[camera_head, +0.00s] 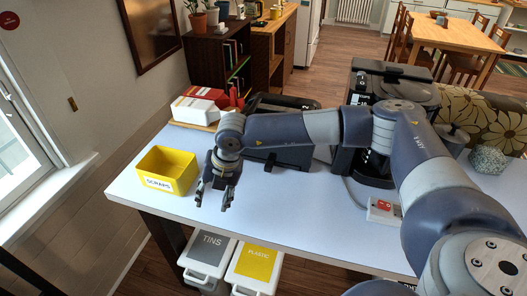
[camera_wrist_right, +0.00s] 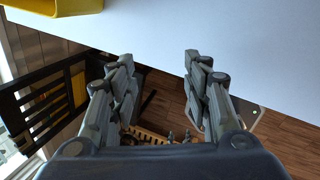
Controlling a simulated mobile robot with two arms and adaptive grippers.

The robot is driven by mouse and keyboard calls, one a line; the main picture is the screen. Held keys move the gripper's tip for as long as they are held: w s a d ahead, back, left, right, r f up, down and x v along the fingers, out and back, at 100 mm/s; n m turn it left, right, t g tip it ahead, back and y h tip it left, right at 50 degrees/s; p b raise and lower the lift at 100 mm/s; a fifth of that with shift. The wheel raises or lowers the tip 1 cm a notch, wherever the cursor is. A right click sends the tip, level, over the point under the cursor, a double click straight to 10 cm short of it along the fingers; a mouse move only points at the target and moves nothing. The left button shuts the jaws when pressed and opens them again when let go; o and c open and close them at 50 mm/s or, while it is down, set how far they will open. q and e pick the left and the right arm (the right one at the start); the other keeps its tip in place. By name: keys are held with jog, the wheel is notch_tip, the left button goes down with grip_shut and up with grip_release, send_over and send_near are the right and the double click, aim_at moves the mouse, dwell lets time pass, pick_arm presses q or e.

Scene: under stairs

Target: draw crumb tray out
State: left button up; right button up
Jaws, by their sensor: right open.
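A black appliance that looks like the toaster (camera_head: 288,155) stands on the white table (camera_head: 300,215), partly hidden behind my right arm. I cannot make out its crumb tray. My right gripper (camera_head: 213,203) is open and empty, pointing down near the table's front edge, left of the black appliance and right of the yellow bin. In the right wrist view, the open fingers (camera_wrist_right: 158,62) have nothing between them; the table edge and floor lie beyond. My left gripper is not in view.
A yellow SCRAPS bin (camera_head: 167,170) stands at the table's left end; it also shows in the wrist view (camera_wrist_right: 62,22). A larger black machine (camera_head: 378,165) and a power strip (camera_head: 384,210) are to the right. TINS (camera_head: 207,262) and PLASTIC (camera_head: 254,270) bins stand below the front edge. The front middle of the tabletop is clear.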

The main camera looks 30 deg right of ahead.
aim_at(268, 168)
jog(key=w+d+r+m+h, duration=0.2)
jog(key=d+h, duration=0.1)
jog(key=d, duration=0.6)
jog(key=w+d+r+m+h, duration=0.1)
jog(key=d+r+h, duration=0.2)
jog(key=d, duration=0.6)
jog(key=p+x, duration=0.1)
jog(key=x, duration=0.2)
jog(key=p+x, duration=0.1)
jog(key=x, duration=0.2)
jog(key=p+x, duration=0.1)
jog(key=x, duration=0.2)
jog(key=shift+w+f, duration=0.25)
jog(key=shift+w, duration=0.15)
jog(key=shift+w+d+f, duration=0.15)
jog(key=shift+f, duration=0.4)
jog(key=shift+t, duration=0.3)
grip_shut()
